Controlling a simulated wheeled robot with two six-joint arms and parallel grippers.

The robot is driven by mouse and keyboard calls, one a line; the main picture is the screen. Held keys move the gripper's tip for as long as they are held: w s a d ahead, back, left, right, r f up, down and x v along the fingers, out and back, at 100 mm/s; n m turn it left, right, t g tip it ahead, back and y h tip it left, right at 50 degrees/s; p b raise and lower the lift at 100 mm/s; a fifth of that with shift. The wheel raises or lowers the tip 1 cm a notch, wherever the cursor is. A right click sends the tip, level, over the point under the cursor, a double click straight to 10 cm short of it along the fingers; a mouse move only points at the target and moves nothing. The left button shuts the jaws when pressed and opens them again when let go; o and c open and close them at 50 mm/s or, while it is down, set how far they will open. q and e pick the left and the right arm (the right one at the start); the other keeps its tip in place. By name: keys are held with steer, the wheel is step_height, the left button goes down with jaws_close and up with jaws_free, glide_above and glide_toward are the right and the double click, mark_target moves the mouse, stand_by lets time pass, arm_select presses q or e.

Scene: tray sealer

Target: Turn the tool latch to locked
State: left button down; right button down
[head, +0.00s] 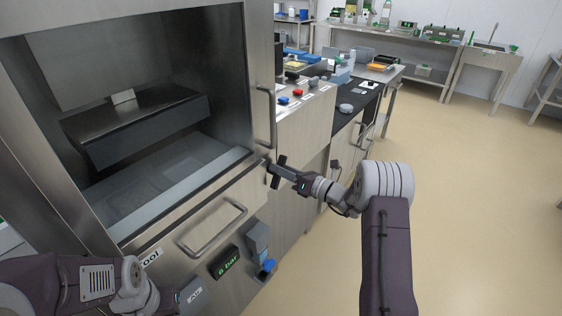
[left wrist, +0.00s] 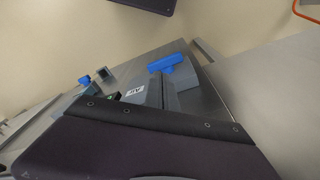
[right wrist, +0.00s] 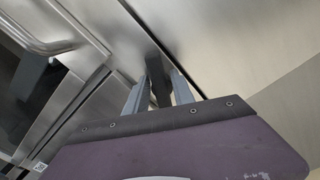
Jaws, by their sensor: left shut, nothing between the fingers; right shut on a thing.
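The tool latch (head: 275,181) is a small dark bar on the right front edge of the steel machine, beside the drawer front; it looks tilted slightly off upright. My right gripper (head: 276,169) is shut on it, coming in from the right. In the right wrist view the dark latch (right wrist: 157,76) sits between the two grey fingers of the right gripper (right wrist: 160,90), which hide part of it. My left gripper (left wrist: 166,92) is shut and empty in the left wrist view, close to a blue handle (left wrist: 173,64); I cannot tell whether they touch.
The tool drawer has a bar handle (head: 212,230). Below are a green "6 Bar" display (head: 225,262), a blue knob (head: 269,265) and an "Air" label (head: 194,295). A vertical door handle (head: 266,118) stands above the latch. Open floor (head: 470,190) lies to the right.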

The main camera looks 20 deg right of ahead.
steer(key=m+p, duration=0.1)
steer(key=m, duration=0.1)
steer(key=m+p, duration=0.1)
steer(key=p, duration=0.1)
steer(key=shift+w+d+r+m+p, duration=0.1)
steer(key=shift+d+m+p, duration=0.05)
steer(key=shift+m+p, duration=0.2)
steer(key=m+p, duration=0.2)
steer(key=shift+d+f+m, duration=0.1)
steer(key=shift+f+m, duration=0.1)
steer(key=shift+m, duration=0.15)
steer(key=m+p, duration=0.1)
steer(key=m, duration=0.1)
steer(key=shift+w+f+m+p, duration=0.1)
steer(key=shift+f+m+p, duration=0.1)
steer(key=shift+m+p, duration=0.15)
steer(key=shift+f+m+p, duration=0.15)
steer(key=shift+m+p, duration=0.25)
steer(key=shift+m, duration=0.4)
steer(key=shift+f+m+p, duration=0.15)
steer(key=shift+m+p, duration=0.25)
steer(key=shift+m, duration=0.35)
steer(key=c, duration=1.3)
jaws_free()
steer(key=shift+d, duration=0.15)
